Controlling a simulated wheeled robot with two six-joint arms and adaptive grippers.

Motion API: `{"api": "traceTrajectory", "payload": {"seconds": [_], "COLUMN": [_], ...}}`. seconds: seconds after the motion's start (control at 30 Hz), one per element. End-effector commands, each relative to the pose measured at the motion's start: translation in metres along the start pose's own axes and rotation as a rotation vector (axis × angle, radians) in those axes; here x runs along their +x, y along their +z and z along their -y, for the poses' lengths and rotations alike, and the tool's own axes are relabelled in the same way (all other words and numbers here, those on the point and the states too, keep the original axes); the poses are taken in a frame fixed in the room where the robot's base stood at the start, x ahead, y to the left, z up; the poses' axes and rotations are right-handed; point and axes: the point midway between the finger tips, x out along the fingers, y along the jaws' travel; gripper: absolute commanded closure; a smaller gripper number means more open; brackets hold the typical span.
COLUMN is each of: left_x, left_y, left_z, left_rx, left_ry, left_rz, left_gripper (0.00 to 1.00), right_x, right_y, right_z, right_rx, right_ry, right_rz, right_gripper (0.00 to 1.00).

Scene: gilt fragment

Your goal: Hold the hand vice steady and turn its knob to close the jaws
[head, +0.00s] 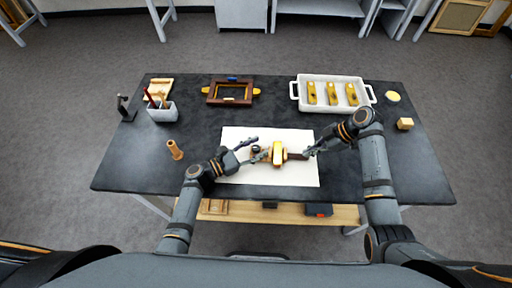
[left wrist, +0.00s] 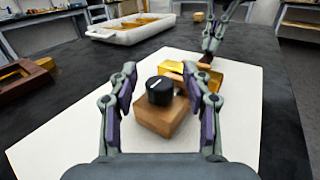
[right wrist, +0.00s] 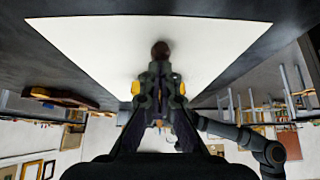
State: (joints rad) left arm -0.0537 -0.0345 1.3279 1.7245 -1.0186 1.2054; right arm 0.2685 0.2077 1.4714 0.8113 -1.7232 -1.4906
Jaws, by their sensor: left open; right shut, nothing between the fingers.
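The hand vice lies on the white sheet, with a gold body (head: 279,152) and a brown handle (head: 297,156) pointing right. My right gripper (head: 310,152) is shut and empty at the handle end. In the right wrist view, a dark round end (right wrist: 160,49) shows just beyond its fingertips; contact is unclear.
The white sheet (head: 235,175) lies on the dark table (head: 130,170). A white tray (head: 295,105) with gold pieces stands at the back right. A brown frame (head: 212,99) is at the back.

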Motion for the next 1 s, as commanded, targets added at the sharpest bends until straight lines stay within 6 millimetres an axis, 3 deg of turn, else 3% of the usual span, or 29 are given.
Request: {"api": "traceTrajectory", "payload": {"seconds": [0.07, 0.43, 0.77, 1.0], "left_x": [-0.0002, -0.0006, 0.0, 0.0005], "left_y": [-0.0005, -0.0005, -0.0006, -0.0011], "left_z": [0.0, 0.0001, -0.0002, -0.0011], "left_rx": [0.0, 0.0, 0.001, -0.002], "left_ry": [0.0, 0.0, -0.037, -0.177], "left_rz": [0.0, 0.0, 0.0, -0.002], "left_gripper": [0.51, 1.0, 1.0, 1.0], "right_x": [0.0018, 0.0018, 0.0018, 0.0019], "right_y": [0.0023, 0.0022, 0.0022, 0.002], "right_z": [0.0013, 0.0013, 0.0013, 0.0014], "right_rx": [0.004, 0.004, 0.004, 0.004], "right_ry": [-0.003, -0.004, -0.004, -0.004], "right_rz": [0.003, 0.003, 0.003, 0.002], "right_gripper": [1.0, 1.0, 1.0, 1.0]}}
